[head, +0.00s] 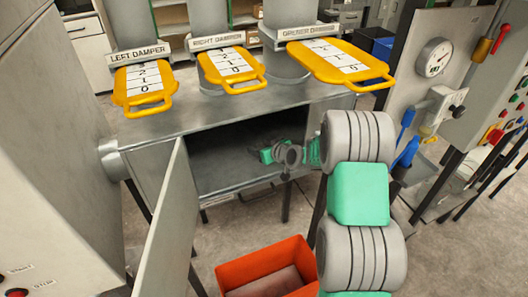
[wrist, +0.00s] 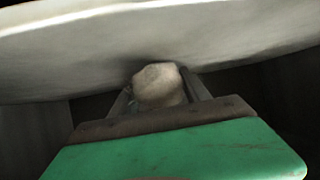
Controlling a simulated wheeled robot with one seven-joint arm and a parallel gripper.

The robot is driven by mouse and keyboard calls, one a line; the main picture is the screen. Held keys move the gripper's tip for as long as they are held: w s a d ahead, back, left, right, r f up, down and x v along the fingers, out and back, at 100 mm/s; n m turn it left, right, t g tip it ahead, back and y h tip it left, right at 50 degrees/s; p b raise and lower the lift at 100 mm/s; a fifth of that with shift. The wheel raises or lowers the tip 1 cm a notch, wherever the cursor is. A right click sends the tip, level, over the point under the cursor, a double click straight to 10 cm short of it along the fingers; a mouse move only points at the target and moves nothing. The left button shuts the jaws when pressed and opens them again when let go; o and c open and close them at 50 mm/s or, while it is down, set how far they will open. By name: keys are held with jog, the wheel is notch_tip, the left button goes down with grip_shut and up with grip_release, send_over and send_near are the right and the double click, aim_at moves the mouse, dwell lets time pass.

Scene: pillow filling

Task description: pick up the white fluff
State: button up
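The white fluff (wrist: 158,85) shows in the wrist view as a small, pale, rounded lump between the two dark fingers of my gripper (wrist: 160,88). The fingers lie close on both sides of it and appear to press it. In the head view my arm reaches through the open front of the grey metal cabinet (head: 158,172). The green end of my gripper (head: 264,156) is inside, above the cabinet floor. The fluff cannot be made out in the head view.
A large pale curved surface (wrist: 160,45) spans the wrist view close above my fingers. The cabinet door (head: 168,225) stands open at the left. An orange-red bin (head: 265,268) is on the floor in front. A panel with a gauge (head: 434,57) stands at the right.

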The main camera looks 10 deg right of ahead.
jog(key=c, duration=1)
jog(key=shift+r, duration=0.1)
